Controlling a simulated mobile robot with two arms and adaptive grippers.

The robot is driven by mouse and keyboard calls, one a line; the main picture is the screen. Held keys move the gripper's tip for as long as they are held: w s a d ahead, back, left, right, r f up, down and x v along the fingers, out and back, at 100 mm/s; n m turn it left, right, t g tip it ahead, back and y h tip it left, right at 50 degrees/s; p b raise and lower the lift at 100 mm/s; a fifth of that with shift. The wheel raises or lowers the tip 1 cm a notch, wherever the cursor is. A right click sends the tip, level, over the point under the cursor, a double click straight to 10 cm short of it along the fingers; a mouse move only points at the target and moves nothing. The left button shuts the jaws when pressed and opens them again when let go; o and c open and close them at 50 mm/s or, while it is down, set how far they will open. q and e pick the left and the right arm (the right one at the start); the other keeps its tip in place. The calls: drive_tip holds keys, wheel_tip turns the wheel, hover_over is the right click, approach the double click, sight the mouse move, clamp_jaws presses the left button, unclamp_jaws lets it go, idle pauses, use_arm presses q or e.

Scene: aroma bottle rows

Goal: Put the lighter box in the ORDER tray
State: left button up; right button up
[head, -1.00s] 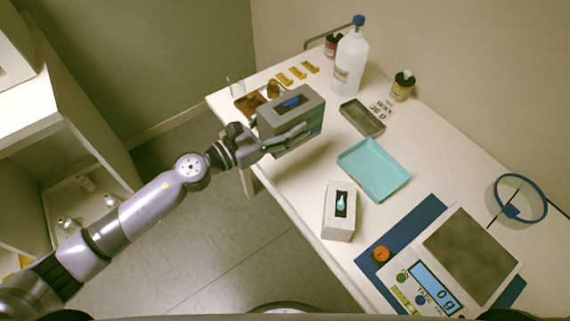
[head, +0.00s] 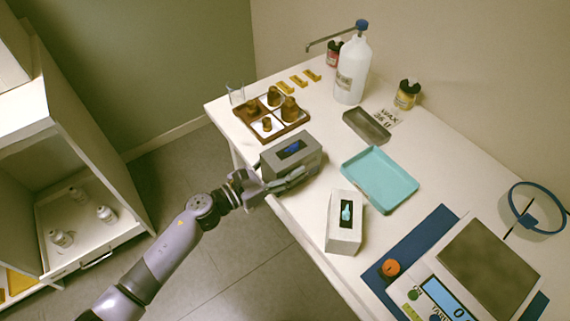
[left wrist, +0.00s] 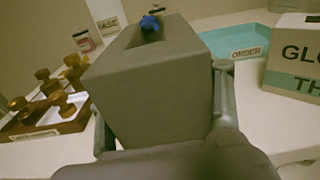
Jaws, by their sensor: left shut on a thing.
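My left gripper (head: 284,174) is shut on a grey box (head: 297,160) with a blue object in its top window. The box is over the table's near left edge; I cannot tell whether it touches the tabletop. In the left wrist view the grey box (left wrist: 160,90) fills the middle between the fingers. The teal ORDER tray (head: 380,182) lies empty to the right of the held box; its label shows in the left wrist view (left wrist: 245,53). My right gripper is out of view.
A brown rack (head: 273,136) with amber bottles stands behind the held box, beside a glass (head: 236,95). A grey-brown tray (head: 367,126) lies behind the ORDER tray. A large white bottle (head: 351,75) stands farther back. A scale (head: 488,270) on a blue mat is at right.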

use_arm(q)
drive_tip(key=o, duration=1.2)
drive_tip(key=shift+f, duration=0.1)
drive_tip(key=o, duration=0.5)
drive_tip(key=shift+r, duration=0.25)
drive_tip(key=b+v, duration=0.2)
drive_tip(key=v, duration=1)
drive_tip(key=shift+f, duration=0.1)
